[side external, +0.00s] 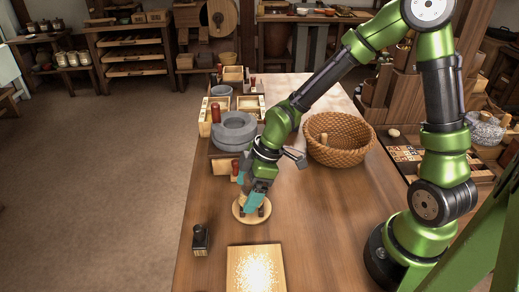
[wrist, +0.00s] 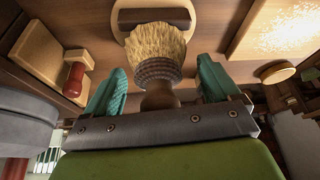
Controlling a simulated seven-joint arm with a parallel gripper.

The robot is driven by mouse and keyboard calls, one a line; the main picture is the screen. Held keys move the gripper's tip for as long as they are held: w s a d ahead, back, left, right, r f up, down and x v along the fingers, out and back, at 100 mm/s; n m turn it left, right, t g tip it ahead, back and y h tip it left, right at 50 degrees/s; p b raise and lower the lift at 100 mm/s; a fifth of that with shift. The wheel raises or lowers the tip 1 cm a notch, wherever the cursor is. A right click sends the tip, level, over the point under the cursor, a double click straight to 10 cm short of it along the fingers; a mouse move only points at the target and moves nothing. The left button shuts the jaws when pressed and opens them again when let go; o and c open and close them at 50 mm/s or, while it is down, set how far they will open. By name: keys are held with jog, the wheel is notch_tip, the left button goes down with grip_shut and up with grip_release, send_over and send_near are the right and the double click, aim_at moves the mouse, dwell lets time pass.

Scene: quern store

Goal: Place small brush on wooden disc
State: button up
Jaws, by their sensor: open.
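The small brush (wrist: 157,50) has a turned brown handle and pale bristles. In the wrist view it stands between my two fingers, handle toward my gripper and bristles pointing away. My gripper (wrist: 158,88) is open, with a gap between each teal finger and the brush. In the side view my gripper (side external: 254,203) is low, right over the pale round wooden disc (side external: 251,219). The brush is mostly hidden there by the gripper. I cannot tell whether the bristles touch the disc.
A pale board (side external: 256,270) lies in front of the disc, and a small black stamp-like object (side external: 200,239) to its left. Grey round stones (side external: 232,130) and boxes with red-handled tools stand behind my gripper. A woven basket (side external: 339,140) is behind right. Bare table lies right of the disc.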

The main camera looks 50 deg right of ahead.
jog(key=shift+w+r, duration=0.1)
jog(key=shift+r, duration=0.35)
jog(key=s+d+r+m+t, duration=0.2)
jog(key=s+d+r+m, duration=0.2)
jog(key=r, duration=0.5)
jog(key=s+d+r+m+t+h, duration=0.1)
jog(key=s+d+r+m+t, duration=0.1)
jog(key=s+r+m, duration=0.6)
jog(key=d+r+m, duration=0.1)
jog(key=m, duration=0.1)
jog(key=shift+s+d+r+m+t+h, duration=0.3)
jog(key=shift+s+d+m, duration=0.05)
jog(key=shift+s+m, duration=0.05)
